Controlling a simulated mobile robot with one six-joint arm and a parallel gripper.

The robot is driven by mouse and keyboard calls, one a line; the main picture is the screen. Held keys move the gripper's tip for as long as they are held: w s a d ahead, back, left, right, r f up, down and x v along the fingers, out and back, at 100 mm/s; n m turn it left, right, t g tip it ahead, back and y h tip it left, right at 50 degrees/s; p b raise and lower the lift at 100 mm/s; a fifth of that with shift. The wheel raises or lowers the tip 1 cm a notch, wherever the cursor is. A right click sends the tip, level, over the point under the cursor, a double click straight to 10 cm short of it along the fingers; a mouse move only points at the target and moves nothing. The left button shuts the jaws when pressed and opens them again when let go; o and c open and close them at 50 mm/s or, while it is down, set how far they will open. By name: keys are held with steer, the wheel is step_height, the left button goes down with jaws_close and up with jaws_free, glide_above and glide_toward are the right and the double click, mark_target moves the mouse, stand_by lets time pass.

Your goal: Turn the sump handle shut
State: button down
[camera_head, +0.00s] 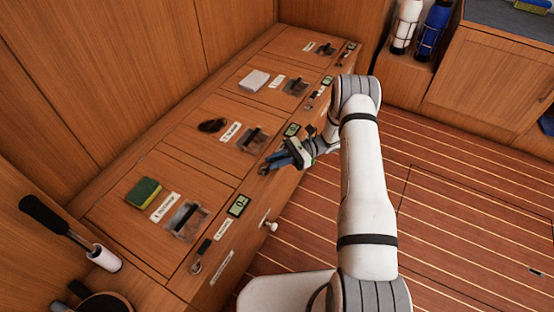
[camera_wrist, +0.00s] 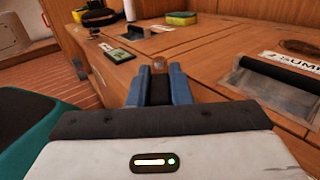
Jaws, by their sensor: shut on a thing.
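My gripper (camera_head: 270,161), with blue fingers, is at the front edge of the locker top, beside the second panel from the near end. In the wrist view its fingers (camera_wrist: 158,78) are closed around a small metal handle, the sump handle (camera_wrist: 159,66), whose rounded end shows between the fingertips. The rest of the handle is hidden by the fingers. A label reading SUMP (camera_wrist: 300,50) lies on the panel to the right in the wrist view, beside a recessed dark grip (camera_wrist: 280,76). The handle's exact angle is hard to tell.
Similar small handles sit along the same edge, one near the front (camera_head: 196,267). A small display (camera_head: 291,130) is just beyond my gripper. A yellow-green sponge (camera_head: 144,191) lies on the near panel. A white knob (camera_head: 270,226) sticks out of the locker front. The striped floor (camera_head: 450,200) is mostly clear.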

steer(key=c, duration=1.3)
jaws_free()
steer(key=shift+w+d, duration=0.15)
steer(key=shift+d, duration=0.1)
steer(key=shift+d, duration=0.1)
steer(key=p+v, duration=0.1)
steer(key=v, duration=0.6)
steer(key=shift+w+d, duration=0.1)
steer(key=shift+d, duration=0.2)
